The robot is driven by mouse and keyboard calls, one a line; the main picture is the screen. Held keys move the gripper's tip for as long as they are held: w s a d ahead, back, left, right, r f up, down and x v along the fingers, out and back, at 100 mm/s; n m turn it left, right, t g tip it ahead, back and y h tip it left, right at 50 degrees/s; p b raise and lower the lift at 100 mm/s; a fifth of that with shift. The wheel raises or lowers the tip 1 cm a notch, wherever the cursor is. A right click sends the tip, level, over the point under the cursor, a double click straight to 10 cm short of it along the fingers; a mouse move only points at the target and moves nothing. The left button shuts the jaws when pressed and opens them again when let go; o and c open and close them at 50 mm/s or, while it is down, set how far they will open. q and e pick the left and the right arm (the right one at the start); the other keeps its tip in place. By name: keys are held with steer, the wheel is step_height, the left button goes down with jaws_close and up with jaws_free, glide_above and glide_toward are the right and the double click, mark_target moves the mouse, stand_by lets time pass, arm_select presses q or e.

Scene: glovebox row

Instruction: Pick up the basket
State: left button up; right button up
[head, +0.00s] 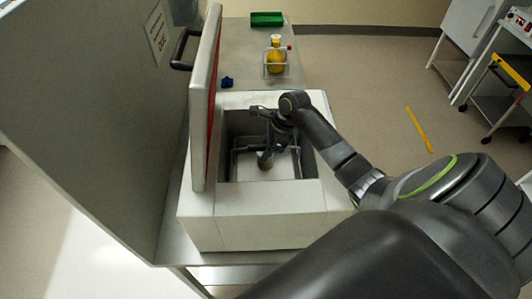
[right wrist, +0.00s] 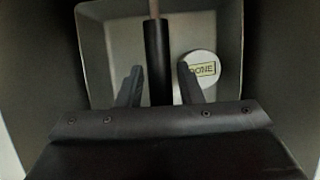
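The basket (head: 286,166) is a pale tray with a dark frame, sitting inside the open well of a white box. In the right wrist view its pale floor (right wrist: 108,48) lies below the fingers. Its black grip bar (right wrist: 156,62) runs between the two fingertips. My right gripper (head: 268,140) reaches down into the well over the basket. Its fingers (right wrist: 160,72) are open, with a visible gap on each side of the bar. My left gripper is not in view.
The white box (head: 255,222) surrounds the basket with close walls. Its door (head: 205,100) stands open on the left.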

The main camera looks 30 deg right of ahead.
jaws_close()
steer(key=shift+w, duration=0.1)
stand_by(0.3)
